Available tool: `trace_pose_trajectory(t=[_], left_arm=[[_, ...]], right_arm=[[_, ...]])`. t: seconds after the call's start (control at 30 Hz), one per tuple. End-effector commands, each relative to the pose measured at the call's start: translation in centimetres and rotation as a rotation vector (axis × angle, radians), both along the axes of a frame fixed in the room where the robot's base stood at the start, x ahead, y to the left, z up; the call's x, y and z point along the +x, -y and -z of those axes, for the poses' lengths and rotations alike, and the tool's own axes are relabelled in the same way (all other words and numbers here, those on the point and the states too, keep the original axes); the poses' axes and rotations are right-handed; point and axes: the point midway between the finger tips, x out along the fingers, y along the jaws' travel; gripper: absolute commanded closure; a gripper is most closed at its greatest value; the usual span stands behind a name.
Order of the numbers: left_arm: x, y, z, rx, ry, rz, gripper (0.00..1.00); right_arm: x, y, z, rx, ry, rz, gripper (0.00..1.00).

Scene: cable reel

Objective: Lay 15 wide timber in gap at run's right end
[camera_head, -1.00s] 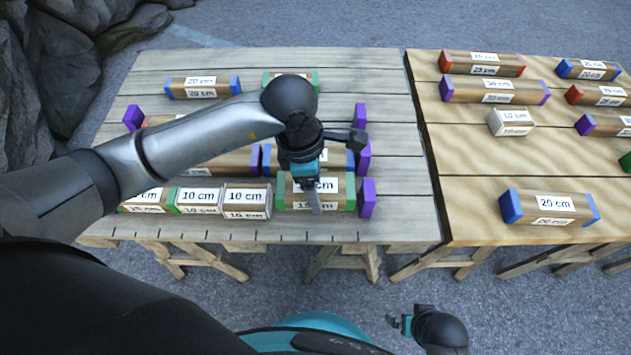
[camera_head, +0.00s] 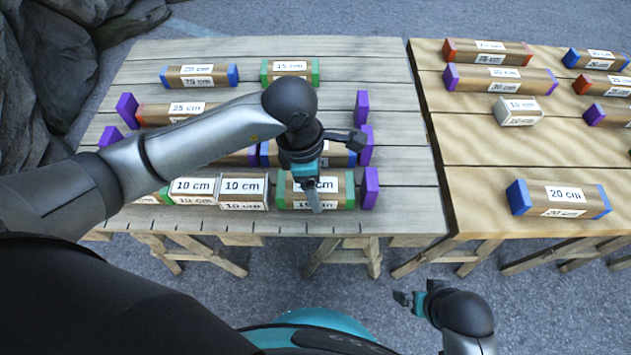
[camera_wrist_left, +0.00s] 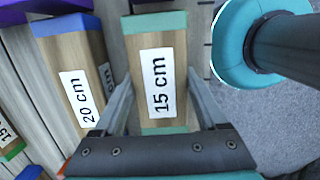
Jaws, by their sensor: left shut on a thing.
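My left gripper (camera_head: 314,197) is shut on a wooden 15 cm timber (camera_head: 340,193) with green ends. The timber lies in line with the front row, at its right end, between a white-ended 10 cm timber (camera_head: 244,188) and a purple end block (camera_head: 370,188). It looks about level with its neighbours; whether it rests on the table I cannot tell. In the left wrist view the 15 cm timber (camera_wrist_left: 157,50) sits between the two fingers. My right gripper (camera_head: 418,299) is off the table's front edge, too small to read.
Behind is a row with a blue-ended 20 cm timber (camera_wrist_left: 75,50) and another purple block (camera_head: 366,145). Loose 20 cm (camera_head: 200,76) and 15 cm (camera_head: 290,72) timbers lie at the back. The right table (camera_head: 460,190) holds several spare timbers.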

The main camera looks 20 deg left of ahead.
Motion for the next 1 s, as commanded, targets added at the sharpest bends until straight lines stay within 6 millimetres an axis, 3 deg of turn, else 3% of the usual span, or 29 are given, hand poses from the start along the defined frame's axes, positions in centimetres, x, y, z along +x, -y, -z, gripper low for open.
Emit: trace_pose_trajectory(t=[0.97,1.0], left_arm=[[0.03,0.01,0.82,-0.001,0.001,0.001,0.91],[0.03,0.01,0.84,-0.001,0.001,0.001,0.24]], right_arm=[[-0.01,0.02,0.66,0.000,0.001,0.000,0.00],[0.00,0.02,0.67,0.000,0.001,0.000,0.00]])
